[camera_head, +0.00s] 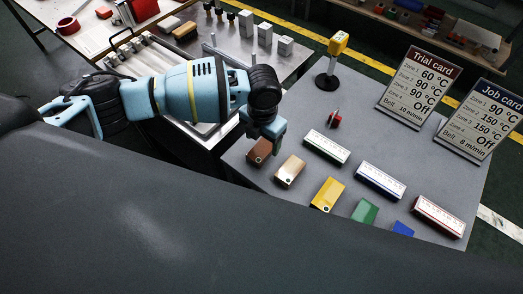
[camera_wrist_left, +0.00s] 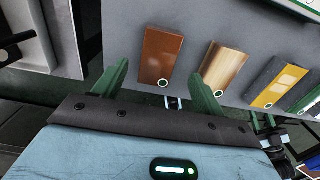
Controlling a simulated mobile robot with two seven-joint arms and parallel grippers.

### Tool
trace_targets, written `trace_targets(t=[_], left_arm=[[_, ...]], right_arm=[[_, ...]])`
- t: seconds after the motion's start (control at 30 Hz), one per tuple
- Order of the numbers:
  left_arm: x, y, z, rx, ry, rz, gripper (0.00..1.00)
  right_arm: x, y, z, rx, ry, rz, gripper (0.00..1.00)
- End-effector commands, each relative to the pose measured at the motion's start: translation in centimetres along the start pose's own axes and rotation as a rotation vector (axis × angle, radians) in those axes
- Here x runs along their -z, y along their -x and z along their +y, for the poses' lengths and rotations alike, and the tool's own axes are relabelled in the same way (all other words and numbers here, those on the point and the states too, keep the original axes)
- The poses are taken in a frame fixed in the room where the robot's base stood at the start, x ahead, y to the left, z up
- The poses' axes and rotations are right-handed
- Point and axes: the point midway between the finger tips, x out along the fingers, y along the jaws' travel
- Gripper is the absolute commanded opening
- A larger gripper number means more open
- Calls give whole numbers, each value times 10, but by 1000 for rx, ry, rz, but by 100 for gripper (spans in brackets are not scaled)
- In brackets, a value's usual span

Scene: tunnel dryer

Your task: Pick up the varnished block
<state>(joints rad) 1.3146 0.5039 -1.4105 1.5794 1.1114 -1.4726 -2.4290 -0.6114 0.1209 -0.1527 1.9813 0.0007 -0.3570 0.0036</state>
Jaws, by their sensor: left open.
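A glossy reddish-brown block (camera_head: 259,152) lies on the grey table, leftmost in a row of coloured blocks. A pale, shiny wood-toned block (camera_head: 290,171) lies to its right; I cannot tell for certain which one is called varnished. My left gripper (camera_head: 266,135) is at the brown block and partly overlaps it in the head view. In the left wrist view the green fingers (camera_wrist_left: 160,82) are apart and empty, with the brown block (camera_wrist_left: 160,58) ahead between their lines and the pale block (camera_wrist_left: 224,70) just right. My right gripper is not in view.
Yellow (camera_head: 327,194), green (camera_head: 365,212) and blue (camera_head: 403,229) blocks continue the row. Behind them are labelled white strips (camera_head: 380,180), a small red item (camera_head: 334,120) and a yellow-headed stand (camera_head: 327,78). Two cards (camera_head: 418,88) stand at the back right.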

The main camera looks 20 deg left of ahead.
Motion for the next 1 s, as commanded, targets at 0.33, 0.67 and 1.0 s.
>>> trace_targets(t=[0.33, 0.67, 1.0], left_arm=[[1, -44, 3, 0, 1, 3, 71], [1, -48, 3, 0, 0, 1, 68], [1, -48, 3, 0, 0, 1, 24]], right_arm=[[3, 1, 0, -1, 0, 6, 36], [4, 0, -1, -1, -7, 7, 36], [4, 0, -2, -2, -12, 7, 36]])
